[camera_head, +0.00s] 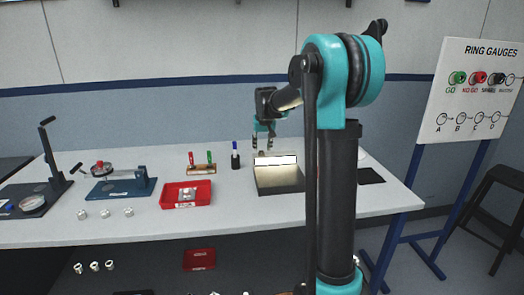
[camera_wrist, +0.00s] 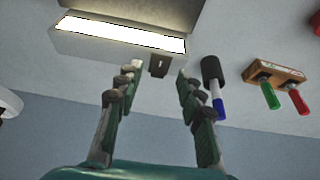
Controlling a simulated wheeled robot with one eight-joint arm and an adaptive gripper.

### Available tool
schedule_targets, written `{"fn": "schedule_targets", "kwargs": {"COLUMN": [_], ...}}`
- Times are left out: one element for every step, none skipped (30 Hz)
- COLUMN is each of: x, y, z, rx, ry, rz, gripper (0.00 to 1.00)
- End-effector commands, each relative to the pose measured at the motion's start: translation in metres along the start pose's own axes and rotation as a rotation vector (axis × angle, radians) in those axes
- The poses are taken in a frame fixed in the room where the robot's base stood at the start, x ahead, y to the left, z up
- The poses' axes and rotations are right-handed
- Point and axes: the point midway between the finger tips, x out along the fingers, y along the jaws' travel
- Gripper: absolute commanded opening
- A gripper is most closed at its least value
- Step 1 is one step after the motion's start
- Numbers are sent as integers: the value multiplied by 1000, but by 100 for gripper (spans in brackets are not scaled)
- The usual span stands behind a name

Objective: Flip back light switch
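A light box (camera_head: 280,180) stands at the middle of the table, with a bright white strip (camera_head: 276,160) along its back part. In the wrist view the strip (camera_wrist: 120,32) is lit, and a small dark switch (camera_wrist: 159,66) sits on the light box's edge beside it. My gripper (camera_head: 264,146) is over the back of the box. In the wrist view my gripper (camera_wrist: 159,71) is open, with one finger on each side of the switch. I cannot tell whether a fingertip touches it. The switch is not clear in the head view.
A wooden holder (camera_head: 201,167) with red and green pieces and a red tray (camera_head: 186,195) are further left. A dark flat pad (camera_head: 370,175) lies right of my arm. The wall is behind.

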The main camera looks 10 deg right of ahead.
Motion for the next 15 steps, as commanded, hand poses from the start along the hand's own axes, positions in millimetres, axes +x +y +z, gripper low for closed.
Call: {"fn": "schedule_targets", "kwargs": {"x": [8, 11, 15, 18, 20, 23, 24, 25, 26, 27, 27, 27, 28, 27, 27], "y": [0, 0, 0, 0, 0, 0, 0, 0, 0, 0, 0, 0, 0, 0, 0], "z": [0, 0, 0, 0, 0, 0, 0, 0, 0, 0, 0, 0, 0, 0, 0], "rx": [0, 0, 0, 0, 0, 0, 0, 0, 0, 0, 0, 0, 0, 0, 0], "ry": [0, 0, 0, 0, 0, 0, 0, 0, 0, 0, 0, 0, 0, 0, 0], "rz": [0, 0, 0, 0, 0, 0, 0, 0, 0, 0, 0, 0, 0, 0, 0], "gripper": [38, 38, 38, 38, 38, 38, 38, 38, 38, 38, 38, 38, 38, 38, 38]}}
